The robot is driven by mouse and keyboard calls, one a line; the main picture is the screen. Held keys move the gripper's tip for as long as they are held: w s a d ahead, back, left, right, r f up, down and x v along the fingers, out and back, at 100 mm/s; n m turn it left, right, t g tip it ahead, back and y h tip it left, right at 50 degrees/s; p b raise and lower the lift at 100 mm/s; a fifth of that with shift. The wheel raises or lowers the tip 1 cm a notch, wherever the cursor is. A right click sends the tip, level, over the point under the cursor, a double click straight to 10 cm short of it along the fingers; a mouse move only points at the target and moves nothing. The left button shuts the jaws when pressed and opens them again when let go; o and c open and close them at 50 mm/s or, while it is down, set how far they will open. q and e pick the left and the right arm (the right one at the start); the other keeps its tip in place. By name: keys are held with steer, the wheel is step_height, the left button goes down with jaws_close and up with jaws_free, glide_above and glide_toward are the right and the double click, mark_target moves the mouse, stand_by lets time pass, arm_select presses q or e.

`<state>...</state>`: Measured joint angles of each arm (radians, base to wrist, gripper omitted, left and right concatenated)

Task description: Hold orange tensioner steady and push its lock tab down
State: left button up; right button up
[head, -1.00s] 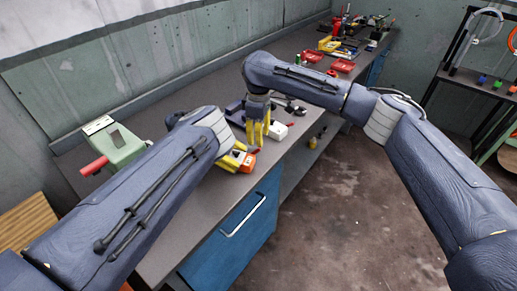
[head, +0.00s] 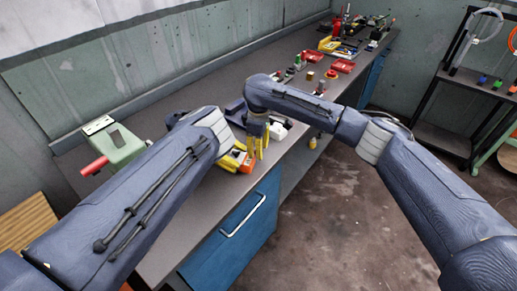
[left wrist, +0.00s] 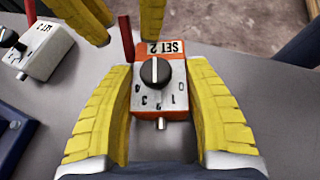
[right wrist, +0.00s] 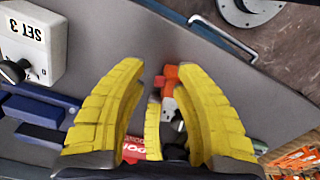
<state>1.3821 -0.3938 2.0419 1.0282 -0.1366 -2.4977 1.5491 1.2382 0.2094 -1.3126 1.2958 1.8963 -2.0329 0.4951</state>
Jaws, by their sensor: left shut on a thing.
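The orange tensioner (left wrist: 161,85) has a pale dial face, a black knob and an orange "SET 2" label. My left gripper (left wrist: 162,120) is shut on it, one yellow finger on each side. A red tab (left wrist: 126,38) stands up beside its labelled end. My right gripper's fingers (left wrist: 118,18) hang spread apart near that end, close to the red tab. In the right wrist view the tensioner (right wrist: 172,88) shows in part beyond the open right fingers (right wrist: 160,100). In the head view the tensioner (head: 247,163) sits near the bench's front edge.
A white "SET 3" box (right wrist: 33,45) with a black knob stands close by; the head view shows it behind my right gripper (head: 278,131). The grey bench (head: 190,215) is bare in front. A green device with a red handle (head: 115,147) stands at the left. Red trays (head: 311,57) lie farther back.

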jaws_close()
steer(key=shift+d+f+t+y, duration=0.2)
steer(key=shift+d+t+y, duration=0.1)
steer(key=shift+y, duration=0.4)
steer(key=shift+o, duration=0.7)
jaws_free()
steer(key=shift+a+r, duration=0.1)
step_height(320, 180, up, 12)
steer(key=d, duration=0.1)
steer(key=shift+s+d, duration=0.25)
